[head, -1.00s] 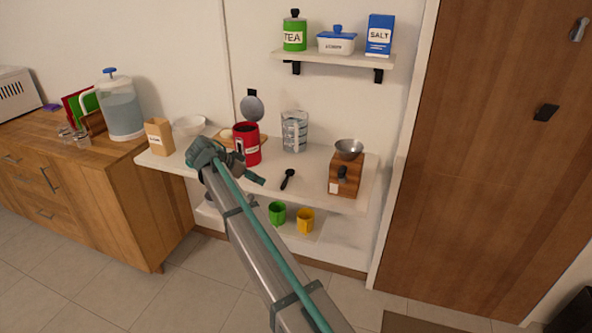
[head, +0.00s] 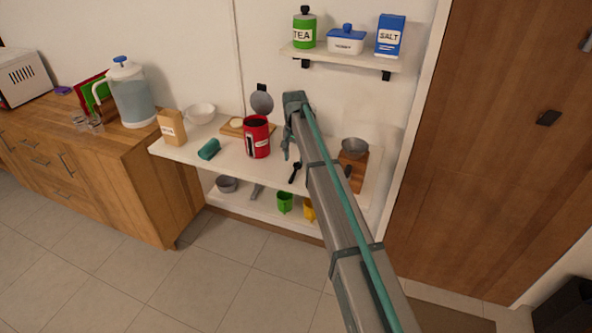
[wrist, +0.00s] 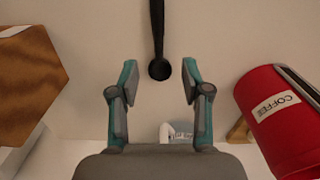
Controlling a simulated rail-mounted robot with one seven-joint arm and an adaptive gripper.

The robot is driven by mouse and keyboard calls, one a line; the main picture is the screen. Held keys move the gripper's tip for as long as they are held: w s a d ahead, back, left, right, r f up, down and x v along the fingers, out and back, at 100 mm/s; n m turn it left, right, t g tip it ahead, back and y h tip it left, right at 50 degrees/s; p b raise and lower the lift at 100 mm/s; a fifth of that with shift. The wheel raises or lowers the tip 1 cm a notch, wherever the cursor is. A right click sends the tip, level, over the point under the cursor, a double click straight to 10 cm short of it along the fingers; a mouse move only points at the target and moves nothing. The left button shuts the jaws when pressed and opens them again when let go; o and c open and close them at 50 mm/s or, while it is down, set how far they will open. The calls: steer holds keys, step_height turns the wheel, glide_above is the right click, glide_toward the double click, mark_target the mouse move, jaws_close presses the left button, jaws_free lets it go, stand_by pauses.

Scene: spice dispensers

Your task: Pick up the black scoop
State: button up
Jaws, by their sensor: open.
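The black scoop (head: 296,172) lies on the white counter between the red coffee canister and the wooden grinder, partly beside my arm. In the wrist view the scoop (wrist: 158,38) has its round end near the open fingertips and its handle running up out of the frame. My gripper (wrist: 159,70) is open and empty, with one finger on each side of the line of the scoop. I cannot tell its exact height above the counter. In the head view my gripper (head: 287,149) is mostly seen edge-on beside my arm.
The red coffee canister (head: 257,140) with its lid up stands left of the scoop; it also shows in the wrist view (wrist: 285,122). The wooden grinder (head: 354,174) stands to the right, partly hidden by my arm. A teal cylinder (head: 208,149) lies farther left. A shelf (head: 340,59) hangs above.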

mark_target(295, 171)
steer(key=shift+s+f+p, duration=0.2)
steer(key=shift+f+p, duration=1.05)
steer(key=shift+f, duration=1.8)
jaws_close()
